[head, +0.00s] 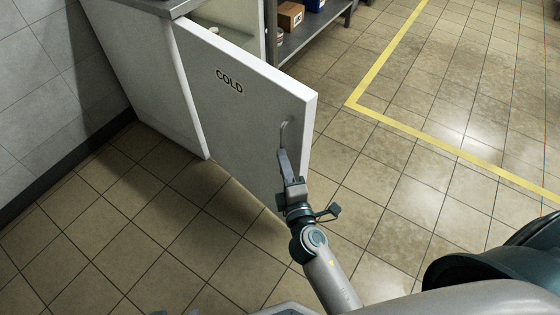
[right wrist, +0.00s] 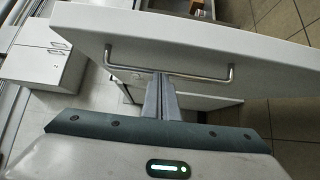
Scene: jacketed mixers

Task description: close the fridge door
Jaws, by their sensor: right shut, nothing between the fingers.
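The white fridge door (head: 235,105) with a "COLD" label stands ajar in the head view, swung out from the white fridge body (head: 150,80). A slim metal bar handle (head: 284,133) sits near the door's free edge. My right gripper (head: 284,158) is at the handle, its fingers shut with nothing between them. In the right wrist view the shut fingers (right wrist: 161,85) point at the door (right wrist: 200,38) and reach the handle bar (right wrist: 205,77) near its middle; whether they touch it I cannot tell. My left gripper is not in view.
A grey shelf (head: 310,25) with a brown box (head: 290,16) stands behind the door. A grey wall (head: 50,90) is at the left. The tiled floor (head: 400,160) at the right is open, with a yellow line (head: 440,142) across it.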

